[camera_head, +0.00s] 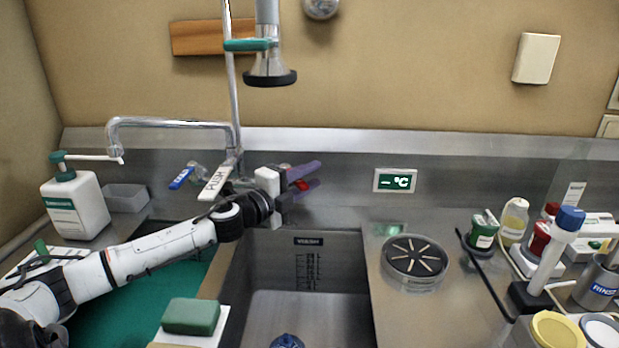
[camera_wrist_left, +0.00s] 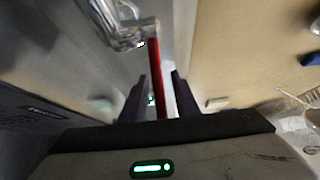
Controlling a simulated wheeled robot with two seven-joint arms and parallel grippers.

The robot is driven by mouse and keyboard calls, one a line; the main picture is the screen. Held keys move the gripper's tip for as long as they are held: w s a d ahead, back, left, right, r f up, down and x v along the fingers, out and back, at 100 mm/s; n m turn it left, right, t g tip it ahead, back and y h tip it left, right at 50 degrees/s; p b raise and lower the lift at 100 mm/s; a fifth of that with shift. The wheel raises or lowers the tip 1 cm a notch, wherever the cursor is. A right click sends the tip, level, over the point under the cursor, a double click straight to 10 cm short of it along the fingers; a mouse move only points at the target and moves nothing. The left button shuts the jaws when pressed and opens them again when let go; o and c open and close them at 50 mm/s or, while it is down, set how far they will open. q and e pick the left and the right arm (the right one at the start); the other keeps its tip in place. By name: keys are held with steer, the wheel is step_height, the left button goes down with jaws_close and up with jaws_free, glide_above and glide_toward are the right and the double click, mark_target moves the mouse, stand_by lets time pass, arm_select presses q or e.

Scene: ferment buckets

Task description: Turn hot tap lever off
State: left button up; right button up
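The red hot tap lever (camera_head: 302,185) shows at the back wall above the sink, partly hidden by my left gripper (camera_head: 307,176). In the left wrist view the red lever (camera_wrist_left: 158,75) runs lengthwise between the two dark purple fingers of my left gripper (camera_wrist_left: 163,75). The fingers stand apart on either side of it; I cannot tell whether either touches it. A chrome tap body (camera_wrist_left: 120,22) is at the lever's far end. The blue cold lever (camera_head: 181,179) is to the left. My right gripper is not in view.
A chrome spout (camera_head: 170,123) and riser (camera_head: 232,90) stand left of the gripper, with a white tag (camera_head: 215,182) hanging close by. A temperature display (camera_head: 395,181) is on the backsplash. The sink (camera_head: 300,315) lies below. A round black-topped device (camera_head: 415,258) sits right.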

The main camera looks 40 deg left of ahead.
arm_select(q)
steer(key=shift+s, duration=0.1)
glide_toward(295, 185)
steer(key=shift+w+a, duration=0.1)
steer(key=shift+w, duration=2.25)
